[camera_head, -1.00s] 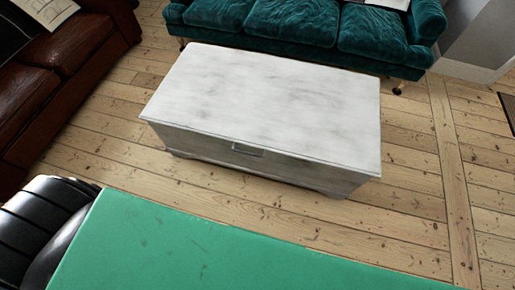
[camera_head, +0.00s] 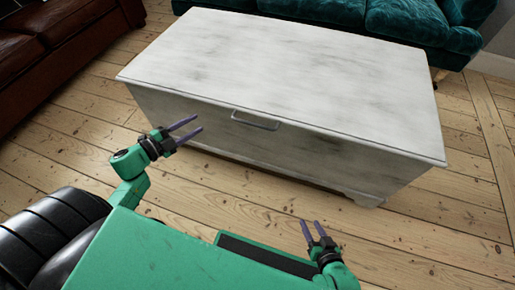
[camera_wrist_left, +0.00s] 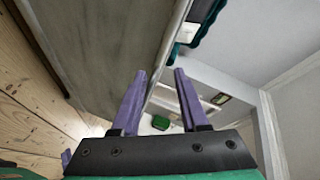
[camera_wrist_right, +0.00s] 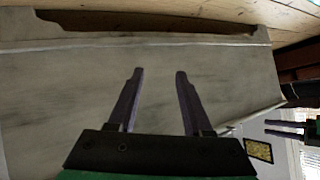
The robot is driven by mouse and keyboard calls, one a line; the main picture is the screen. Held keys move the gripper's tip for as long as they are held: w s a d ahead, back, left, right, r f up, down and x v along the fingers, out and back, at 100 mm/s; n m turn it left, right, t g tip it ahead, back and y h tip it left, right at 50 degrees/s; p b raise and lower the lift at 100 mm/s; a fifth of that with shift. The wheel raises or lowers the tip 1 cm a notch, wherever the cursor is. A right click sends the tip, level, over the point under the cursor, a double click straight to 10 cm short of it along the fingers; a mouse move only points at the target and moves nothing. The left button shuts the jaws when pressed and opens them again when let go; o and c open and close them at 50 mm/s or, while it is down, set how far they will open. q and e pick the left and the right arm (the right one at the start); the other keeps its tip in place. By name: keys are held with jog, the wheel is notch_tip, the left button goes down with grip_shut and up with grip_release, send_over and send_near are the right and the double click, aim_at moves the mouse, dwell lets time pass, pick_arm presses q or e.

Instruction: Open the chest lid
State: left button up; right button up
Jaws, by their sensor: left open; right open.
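The chest (camera_head: 280,80) is a whitish, worn wooden box with its lid shut, standing ahead of me in the head view. A metal handle (camera_head: 255,121) sits on its front near the lid edge. My left gripper (camera_head: 193,128) is open and empty in front of the chest, left of the handle. My right gripper (camera_head: 313,231) is open and empty, lower and to the right, apart from the chest front. The chest front also fills much of the right wrist view (camera_wrist_right: 70,85), and the chest shows at the left wrist view's upper left (camera_wrist_left: 95,45).
A teal sofa (camera_head: 420,22) stands close behind the chest. A brown leather sofa (camera_head: 65,35) is at the left. Bare floorboards (camera_head: 450,215) lie free right of the chest and in a strip before it.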

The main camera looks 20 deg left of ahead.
pick_arm(q)
jog(key=s+d+m+g+h+b, duration=0.2)
jog(key=d+m+g+h+b, duration=0.1)
jog(key=d+m+h+b, duration=0.35)
jog(key=m+y, duration=0.1)
jog(key=m, duration=0.1)
send_near(253, 124)
jog(key=x, duration=0.2)
pick_arm(e)
jog(key=w+a+r+t+y, duration=0.2)
jog(key=w+a+t, duration=0.1)
jog(key=w+t, duration=0.15)
pick_arm(q)
jog(key=shift+n+y, duration=0.25)
jog(key=shift+n, duration=0.1)
jog(key=b+x, duration=0.2)
jog(key=x, duration=0.6)
jog(key=shift+w+f+b, duration=0.15)
jog(key=shift+f+b, duration=0.05)
jog(key=shift+b, duration=0.15)
grip_shut()
pick_arm(e)
jog(key=w+r+t, duration=0.3)
jog(key=w+r, duration=0.2)
jog(key=r, duration=0.6)
jog(key=w+d+r+t+y, duration=0.1)
jog(key=w+r+t, duration=0.3)
jog(key=r, duration=0.8)
jog(key=shift+w+d, duration=0.2)
jog(key=shift+w, duration=0.6)
